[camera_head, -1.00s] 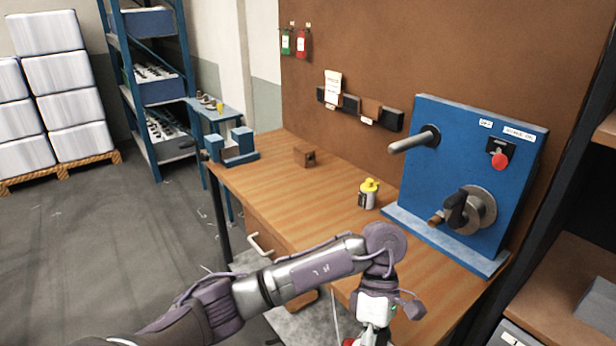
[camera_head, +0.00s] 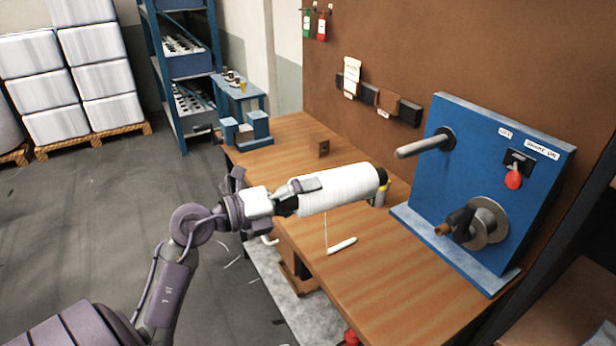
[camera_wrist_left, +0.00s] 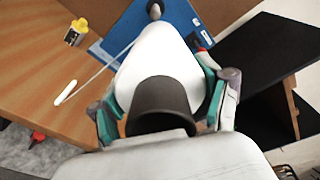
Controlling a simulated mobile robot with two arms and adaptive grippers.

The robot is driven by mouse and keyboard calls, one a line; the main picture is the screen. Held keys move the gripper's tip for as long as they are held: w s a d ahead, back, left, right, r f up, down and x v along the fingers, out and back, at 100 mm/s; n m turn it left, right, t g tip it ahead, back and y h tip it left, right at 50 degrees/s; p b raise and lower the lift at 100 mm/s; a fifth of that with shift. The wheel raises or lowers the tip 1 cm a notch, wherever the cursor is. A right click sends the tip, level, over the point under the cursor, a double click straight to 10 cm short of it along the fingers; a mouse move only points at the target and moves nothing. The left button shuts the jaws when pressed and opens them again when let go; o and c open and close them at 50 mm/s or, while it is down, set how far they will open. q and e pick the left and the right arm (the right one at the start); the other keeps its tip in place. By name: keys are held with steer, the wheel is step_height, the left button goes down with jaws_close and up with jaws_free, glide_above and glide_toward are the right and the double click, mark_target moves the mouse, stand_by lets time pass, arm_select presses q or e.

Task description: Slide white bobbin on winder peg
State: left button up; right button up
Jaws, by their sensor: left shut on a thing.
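The white bobbin (camera_head: 340,188) is a thread-wound cylinder with a dark end, also large in the left wrist view (camera_wrist_left: 160,65). My left gripper (camera_head: 306,186) is shut around it, one finger on each side in the left wrist view (camera_wrist_left: 162,100). It holds the bobbin roughly level above the table, dark far end pointing right. The grey winder peg (camera_head: 422,146) sticks out bare from the blue winder panel (camera_head: 480,150), apart from the bobbin and to its upper right. In the left wrist view the peg (camera_wrist_left: 155,10) shows just beyond the bobbin's far end. My right gripper is not in view.
A thread runs from the bobbin to a small white piece (camera_head: 342,245) on the wooden table (camera_head: 400,290). A crank wheel (camera_head: 487,224) and red switch (camera_head: 514,179) project from the panel. A blue stand (camera_head: 245,132) is at the table's far left.

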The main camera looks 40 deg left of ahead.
mark_target(332, 175)
arm_select(q)
steer(key=shift+s+a+r+n+t+y, duration=0.1)
steer(key=shift+a+r+n+t+y, duration=0.15)
steer(key=shift+a, duration=0.35)
steer(key=shift+a+r+n+t+y, duration=0.15)
steer(key=shift+a+r+t+y, duration=0.2)
steer(key=shift+a, duration=0.25)
steer(key=shift+x, duration=3.05)
steer(key=shift+s+d+p, duration=0.1)
steer(key=shift+s+p, duration=0.05)
steer(key=shift+p, duration=0.2)
steer(key=shift+w+d, duration=0.15)
steer(key=shift+w, duration=0.15)
steer(key=shift+w+d+p, duration=0.2)
steer(key=shift+w+p, duration=0.2)
steer(key=shift+w, duration=0.15)
steer(key=shift+w+d, duration=0.15)
steer(key=shift+w, duration=0.2)
